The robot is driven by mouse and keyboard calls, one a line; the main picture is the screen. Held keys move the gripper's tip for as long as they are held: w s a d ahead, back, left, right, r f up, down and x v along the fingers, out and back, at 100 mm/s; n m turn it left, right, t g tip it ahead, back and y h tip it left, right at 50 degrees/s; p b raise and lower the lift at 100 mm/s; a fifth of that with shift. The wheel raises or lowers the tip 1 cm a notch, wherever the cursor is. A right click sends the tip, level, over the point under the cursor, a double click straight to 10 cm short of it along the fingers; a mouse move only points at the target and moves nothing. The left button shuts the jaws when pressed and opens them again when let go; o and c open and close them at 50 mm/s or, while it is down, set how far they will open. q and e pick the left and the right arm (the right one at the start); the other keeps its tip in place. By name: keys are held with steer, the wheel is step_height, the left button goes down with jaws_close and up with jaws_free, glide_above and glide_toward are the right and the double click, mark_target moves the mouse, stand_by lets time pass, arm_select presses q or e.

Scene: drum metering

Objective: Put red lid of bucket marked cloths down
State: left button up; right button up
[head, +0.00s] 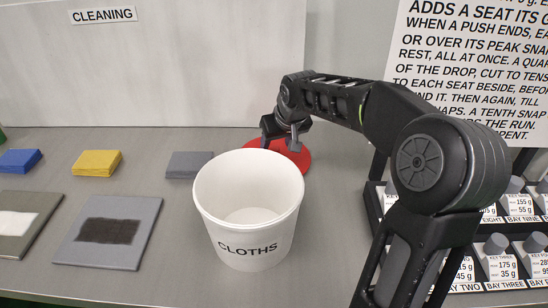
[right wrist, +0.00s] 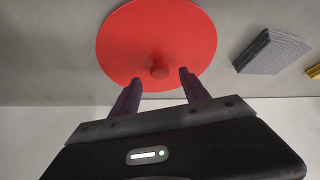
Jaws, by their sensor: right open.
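The white bucket marked CLOTHS (head: 245,225) stands upright on the counter with its top open, and the part of its inside that shows is empty. The red lid (head: 298,155) lies on the counter behind the bucket, partly hidden by my right gripper and the bucket rim. In the right wrist view the round red lid (right wrist: 165,35) shows with its small knob (right wrist: 160,70). My right gripper (head: 285,137) is over the lid; in the right wrist view its open fingers (right wrist: 158,88) are on either side of the knob, not closed on it. My left gripper is not in view.
Folded blue (head: 20,160), yellow (head: 97,163) and grey (head: 188,165) cloths lie to the left. Two flat panels, one with a dark patch (head: 108,232), lie in front of them. A rack of labelled weights (head: 500,262) is at right. A wall stands behind.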

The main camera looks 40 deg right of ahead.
mark_target(274, 149)
steer(key=shift+x, duration=1.5)
jaws_close()
steer(key=shift+r, duration=0.1)
